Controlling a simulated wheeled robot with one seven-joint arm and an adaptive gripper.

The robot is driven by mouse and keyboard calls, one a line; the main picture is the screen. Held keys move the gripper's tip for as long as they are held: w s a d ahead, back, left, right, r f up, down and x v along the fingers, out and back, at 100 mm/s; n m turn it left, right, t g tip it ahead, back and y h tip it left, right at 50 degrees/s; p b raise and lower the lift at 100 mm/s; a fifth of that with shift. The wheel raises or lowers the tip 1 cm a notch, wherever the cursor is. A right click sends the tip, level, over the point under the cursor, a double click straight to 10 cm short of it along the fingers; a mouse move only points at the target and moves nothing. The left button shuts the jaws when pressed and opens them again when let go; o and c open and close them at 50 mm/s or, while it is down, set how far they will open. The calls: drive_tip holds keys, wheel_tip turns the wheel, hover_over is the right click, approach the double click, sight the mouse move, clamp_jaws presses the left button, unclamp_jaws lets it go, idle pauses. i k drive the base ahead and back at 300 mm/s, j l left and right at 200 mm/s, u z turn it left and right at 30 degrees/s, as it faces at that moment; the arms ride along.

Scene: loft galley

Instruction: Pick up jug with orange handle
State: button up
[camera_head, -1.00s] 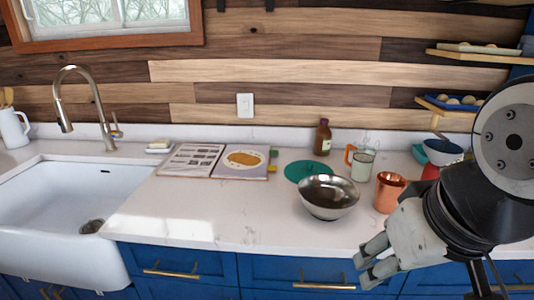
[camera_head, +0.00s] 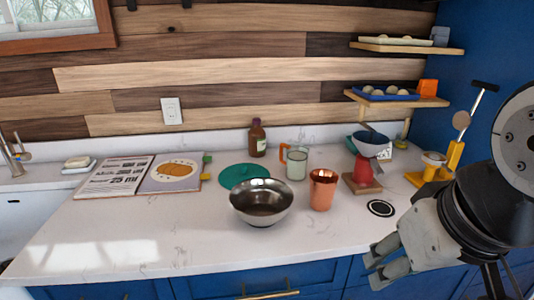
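The jug (camera_head: 297,164) is a clear, greenish vessel with an orange handle (camera_head: 283,153) on its left side. It stands upright on the white counter in the head view, behind the metal bowl and the copper cup. My gripper (camera_head: 372,268) is at the lower right, in front of the counter's front edge. It is well short of the jug and to its right. Its two fingers point left, with a gap between them and nothing in it.
A metal bowl (camera_head: 262,204) and a copper cup (camera_head: 322,190) stand in front of the jug. A teal lid (camera_head: 243,176), brown bottle (camera_head: 257,139) and open book (camera_head: 115,178) are left. A red scale (camera_head: 363,172) and yellow press (camera_head: 452,160) are right. The front left counter is clear.

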sight(297, 155)
drive_tip(key=i+u, duration=0.35)
drive_tip(key=i+l+u, duration=0.3)
drive_tip(key=i, duration=0.2)
